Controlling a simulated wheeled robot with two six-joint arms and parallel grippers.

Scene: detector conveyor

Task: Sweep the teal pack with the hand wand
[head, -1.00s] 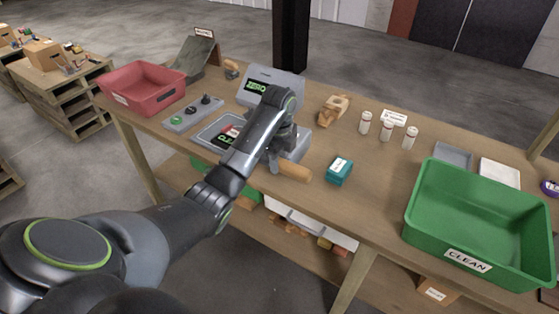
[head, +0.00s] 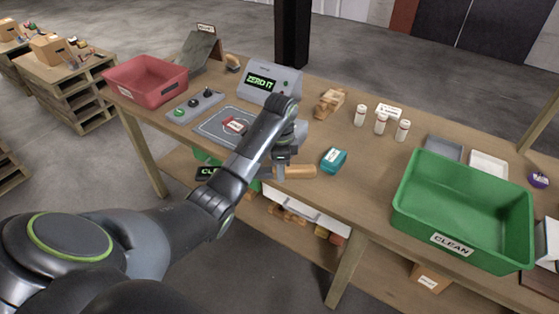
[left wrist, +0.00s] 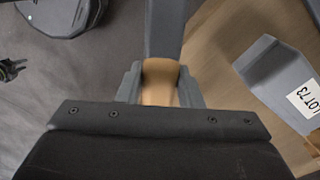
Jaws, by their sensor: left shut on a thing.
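The teal pack (head: 333,160) with a white label lies on the table, right of my left gripper. The left wrist view shows a grey-blue block labelled LOT 73 (left wrist: 283,84) on the right, seemingly this pack. My left gripper (head: 282,168) is shut on the wand's tan handle (head: 298,171), near the table's front edge. The handle also shows between the jaws in the left wrist view (left wrist: 160,84). A dark display with green letters (head: 207,173), seemingly the wand's, shows left of my forearm. My arm hides the wand's middle.
A grey console (head: 268,80) reads ZERO IT. A red bin (head: 146,83) stands left, a green CLEAN bin (head: 448,238) right. White bottles (head: 381,123) stand behind the pack.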

